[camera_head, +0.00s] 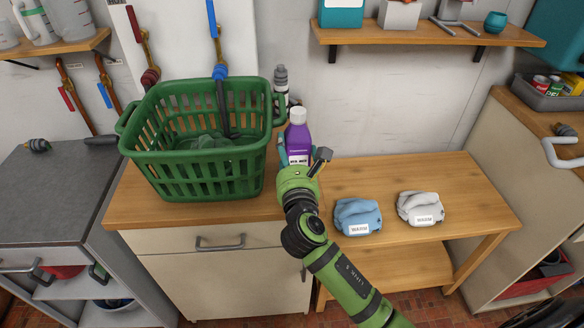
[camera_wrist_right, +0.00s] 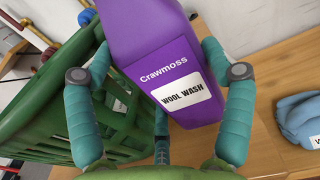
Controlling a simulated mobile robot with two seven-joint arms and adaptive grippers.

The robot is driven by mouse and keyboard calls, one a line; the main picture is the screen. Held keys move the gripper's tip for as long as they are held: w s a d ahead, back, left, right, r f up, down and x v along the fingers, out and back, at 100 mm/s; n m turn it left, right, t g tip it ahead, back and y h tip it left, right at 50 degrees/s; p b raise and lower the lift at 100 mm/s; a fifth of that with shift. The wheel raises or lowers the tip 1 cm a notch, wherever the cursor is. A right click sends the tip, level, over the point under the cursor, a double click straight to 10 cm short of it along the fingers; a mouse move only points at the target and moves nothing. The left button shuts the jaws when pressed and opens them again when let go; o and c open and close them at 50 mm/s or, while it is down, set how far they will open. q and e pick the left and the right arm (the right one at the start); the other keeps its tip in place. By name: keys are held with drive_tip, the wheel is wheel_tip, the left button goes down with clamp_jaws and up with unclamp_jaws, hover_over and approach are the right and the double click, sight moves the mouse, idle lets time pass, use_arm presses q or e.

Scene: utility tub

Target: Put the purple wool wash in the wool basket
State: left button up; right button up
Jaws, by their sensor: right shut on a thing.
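The purple wool wash bottle (camera_head: 298,137) stands upright, or nearly so, just right of a green basket (camera_head: 190,177) in the head view. Its label reads "WOOL WASH" on the bottle (camera_wrist_right: 170,70) in the right wrist view. My right gripper (camera_head: 297,160) is shut on the bottle, with teal fingers on both sides of it. The basket stands on the wooden counter with its wall (camera_wrist_right: 50,115) close to my left-hand finger in the wrist view. Something dark green lies inside the basket. I cannot tell whether the bottle still touches the counter. My left gripper is not in view.
A blue folded cloth (camera_head: 357,216) and a whitish one (camera_head: 420,208), both labelled, lie on the lower wooden table (camera_head: 465,185) to the right. A grey-capped bottle (camera_head: 281,79) stands behind the basket's right side. A wall shelf (camera_head: 420,36) hangs above the table.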

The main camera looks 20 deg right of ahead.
drive_tip(key=shift+f+b, duration=0.45)
drive_tip(key=shift+f, duration=1.5)
drive_tip(key=shift+f, duration=0.1)
drive_tip(key=o, duration=1.3)
drive_tip(key=shift+f, duration=0.1)
